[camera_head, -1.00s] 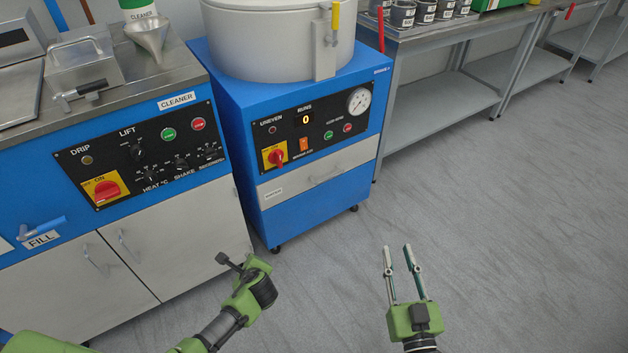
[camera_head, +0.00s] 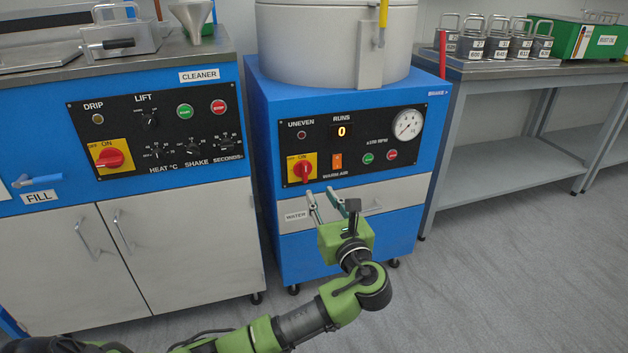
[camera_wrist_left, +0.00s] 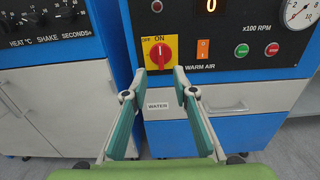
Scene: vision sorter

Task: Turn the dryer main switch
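The dryer (camera_head: 264,128) is a blue cabinet with a grey drum on top and a black control panel. Its main switch is a red knob on a yellow plate (camera_head: 302,169), at the panel's lower left. In the left wrist view the red knob (camera_wrist_left: 160,55) is straight ahead, beyond the fingertips, with OFF and ON printed above it. My left gripper (camera_head: 322,193) is open and empty, just below and in front of the switch, apart from it. It also shows in the left wrist view (camera_wrist_left: 154,82). My right gripper is not in view.
The cleaner cabinet (camera_head: 150,80) stands at the left with a similar red switch (camera_head: 110,157). The dryer's drawer handle (camera_head: 372,209) is below the panel. The floor at the right is clear.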

